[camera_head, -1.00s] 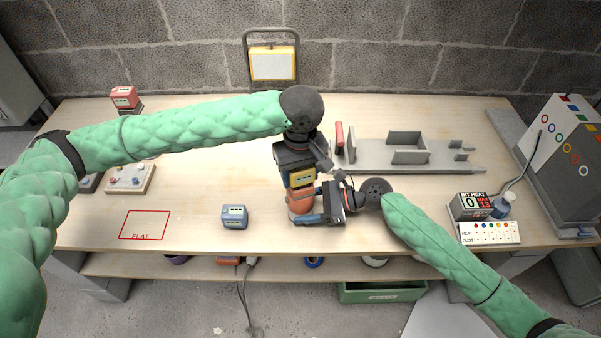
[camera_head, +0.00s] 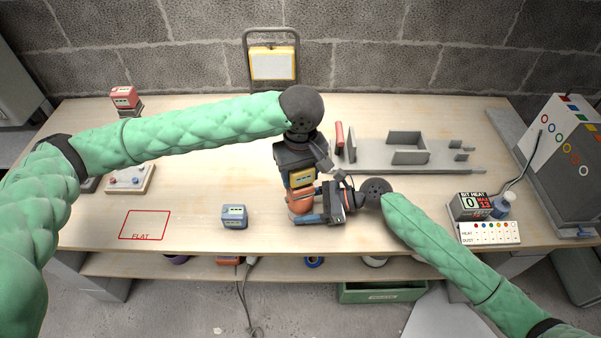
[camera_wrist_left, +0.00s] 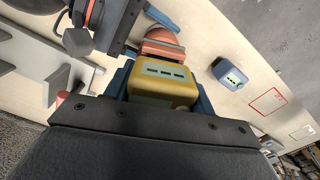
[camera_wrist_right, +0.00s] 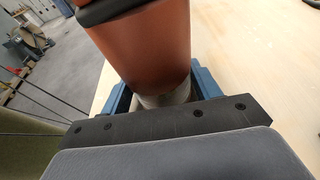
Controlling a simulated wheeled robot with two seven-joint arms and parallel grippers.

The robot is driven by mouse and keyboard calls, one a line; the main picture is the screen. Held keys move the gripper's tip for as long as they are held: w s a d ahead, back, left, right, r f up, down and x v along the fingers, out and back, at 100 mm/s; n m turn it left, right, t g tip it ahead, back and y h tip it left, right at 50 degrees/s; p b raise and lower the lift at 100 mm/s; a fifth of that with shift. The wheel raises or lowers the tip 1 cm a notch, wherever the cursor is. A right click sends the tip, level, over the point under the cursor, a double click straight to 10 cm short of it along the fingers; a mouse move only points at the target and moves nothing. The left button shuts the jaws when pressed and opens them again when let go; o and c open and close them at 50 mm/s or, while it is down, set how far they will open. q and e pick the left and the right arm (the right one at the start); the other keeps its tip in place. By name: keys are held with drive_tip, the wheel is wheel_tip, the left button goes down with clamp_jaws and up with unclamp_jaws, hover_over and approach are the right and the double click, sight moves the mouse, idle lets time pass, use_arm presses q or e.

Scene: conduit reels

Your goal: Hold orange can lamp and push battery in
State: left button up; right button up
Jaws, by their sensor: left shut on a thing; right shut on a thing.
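The orange can lamp (camera_head: 301,202) is upright near the table's front middle. My right gripper (camera_head: 318,205) is shut around it from the right; in the right wrist view the lamp (camera_wrist_right: 150,50) rises between the blue fingers. A yellow battery (camera_head: 302,180) with dark slots is in my left gripper (camera_head: 302,188), which is shut on it from above. In the left wrist view the battery (camera_wrist_left: 163,82) is between the blue fingers, right over the lamp (camera_wrist_left: 162,50). The battery's lower end is hidden, so I cannot tell how far it sits in the lamp.
A blue battery (camera_head: 234,217) stands to the left, beside the red FLAT outline (camera_head: 144,225). A red battery (camera_head: 124,97) is on a stand at back left. A grey fixture (camera_head: 410,152) lies behind on the right. A bit heat box (camera_head: 470,206) stands at right.

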use_arm(q)
drive_tip(key=shift+f, duration=0.45)
drive_tip(key=o, duration=1.2)
wheel_tip(320, 180, up, 12)
use_arm(e)
drive_tip(key=o, duration=1.2)
